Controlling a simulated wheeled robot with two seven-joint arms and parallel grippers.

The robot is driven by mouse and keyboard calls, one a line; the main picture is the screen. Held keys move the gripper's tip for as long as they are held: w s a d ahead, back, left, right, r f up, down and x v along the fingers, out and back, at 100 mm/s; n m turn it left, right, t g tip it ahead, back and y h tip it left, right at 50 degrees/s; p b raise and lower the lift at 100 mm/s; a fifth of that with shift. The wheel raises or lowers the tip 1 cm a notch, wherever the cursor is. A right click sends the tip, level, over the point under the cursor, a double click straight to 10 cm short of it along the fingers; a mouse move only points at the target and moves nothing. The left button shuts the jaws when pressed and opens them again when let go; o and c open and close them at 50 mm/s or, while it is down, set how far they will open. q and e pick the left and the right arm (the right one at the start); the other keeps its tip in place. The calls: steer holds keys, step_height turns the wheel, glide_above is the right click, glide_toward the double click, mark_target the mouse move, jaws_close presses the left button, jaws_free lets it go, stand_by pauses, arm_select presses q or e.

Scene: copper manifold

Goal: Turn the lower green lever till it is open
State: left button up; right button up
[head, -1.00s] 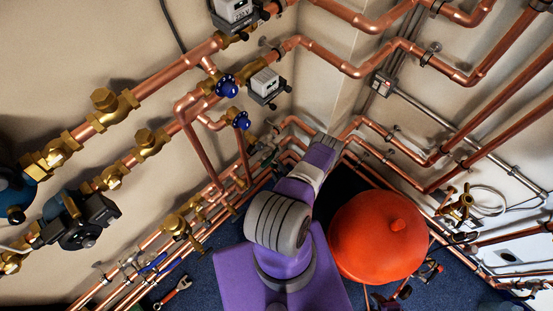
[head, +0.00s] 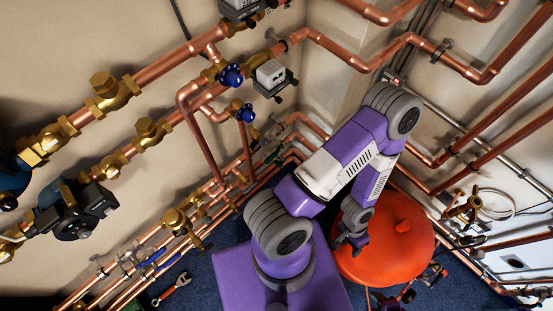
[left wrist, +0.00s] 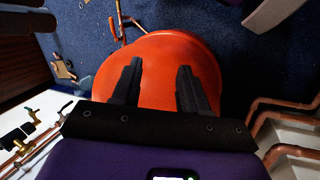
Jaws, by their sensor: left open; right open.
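A small green lever (head: 273,156) shows on the pipes by the corner, left of my raised arm. I cannot tell if it is the lower one; its surroundings are crowded and small. My left gripper (head: 347,244) points down over the left part of the red tank, well to the right of and below the lever in the head view. In the left wrist view the gripper (left wrist: 158,80) is open, with two black fingers apart and nothing between them. My right gripper is not in view.
The round red tank (head: 402,257) stands on the blue floor. Copper pipes (head: 205,145) with brass fittings run along both walls. Blue handwheels (head: 231,76), a blue lever (head: 168,261) and a red-handled tool (head: 181,281) are at the left. Bare floor is narrow.

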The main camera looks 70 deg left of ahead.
arm_select(q)
steer(key=a+f+m+g+b, duration=0.1)
steer(key=a+f+m+g, duration=0.15)
steer(key=a+f, duration=0.35)
steer(key=m+g+y+b, duration=0.2)
steer(key=g+y, duration=0.7)
steer(key=y, duration=0.4)
glide_toward(279, 164)
steer(key=x, duration=0.4)
steer(key=shift+t, duration=0.25)
steer(key=b+x, duration=0.1)
steer(key=x, duration=0.5)
steer(key=shift+a+f, duration=0.1)
steer(key=shift+a, duration=0.05)
steer(key=shift+s+a+f+b, duration=0.1)
steer(key=shift+s+a+b, duration=0.1)
steer(key=shift+s+b, duration=0.1)
steer(key=shift+c, duration=0.4)
jaws_close()
